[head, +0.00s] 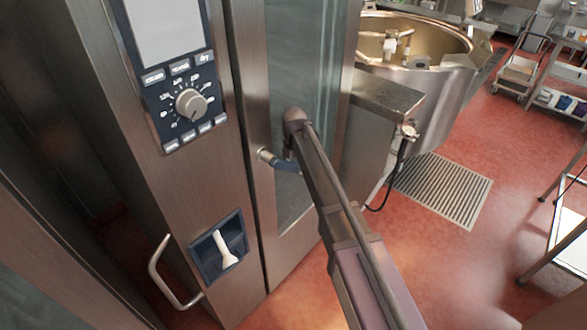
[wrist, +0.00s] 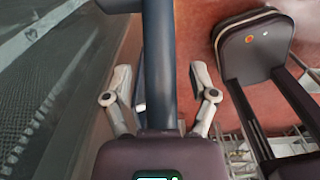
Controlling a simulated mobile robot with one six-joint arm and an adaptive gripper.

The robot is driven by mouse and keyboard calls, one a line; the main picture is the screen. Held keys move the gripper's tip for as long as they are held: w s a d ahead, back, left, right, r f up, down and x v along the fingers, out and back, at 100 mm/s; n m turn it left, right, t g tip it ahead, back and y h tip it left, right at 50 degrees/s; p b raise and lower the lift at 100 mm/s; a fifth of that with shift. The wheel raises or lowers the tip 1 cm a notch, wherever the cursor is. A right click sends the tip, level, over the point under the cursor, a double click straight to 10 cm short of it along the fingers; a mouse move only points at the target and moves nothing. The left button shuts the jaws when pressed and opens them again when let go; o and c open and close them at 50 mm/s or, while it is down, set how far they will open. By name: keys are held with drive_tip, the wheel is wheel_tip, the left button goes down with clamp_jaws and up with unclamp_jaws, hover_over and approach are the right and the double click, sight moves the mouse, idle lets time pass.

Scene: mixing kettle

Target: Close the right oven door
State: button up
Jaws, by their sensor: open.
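The right oven door (head: 300,75) is a tall steel-framed glass door beside the control panel in the head view. It looks close to the oven's front, but I cannot tell whether it is fully shut. Its dark blue handle (head: 287,165) stands out on a metal mount at the door's left side, partly hidden by my arm. In the wrist view the dark handle bar (wrist: 159,50) runs between the fingers of my gripper (wrist: 160,82). The fingers are open, one on each side of the bar. The gripper is hidden in the head view.
A control panel (head: 185,95) with a dial is left of the door. A loop handle (head: 165,275) and steel panels stand at lower left. A large kettle (head: 425,60) is behind the door. A floor grate (head: 443,188) and open red floor (head: 500,240) lie to the right.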

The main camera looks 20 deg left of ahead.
drive_tip(key=shift+c, duration=0.2)
clamp_jaws()
drive_tip(key=shift+d, duration=0.15)
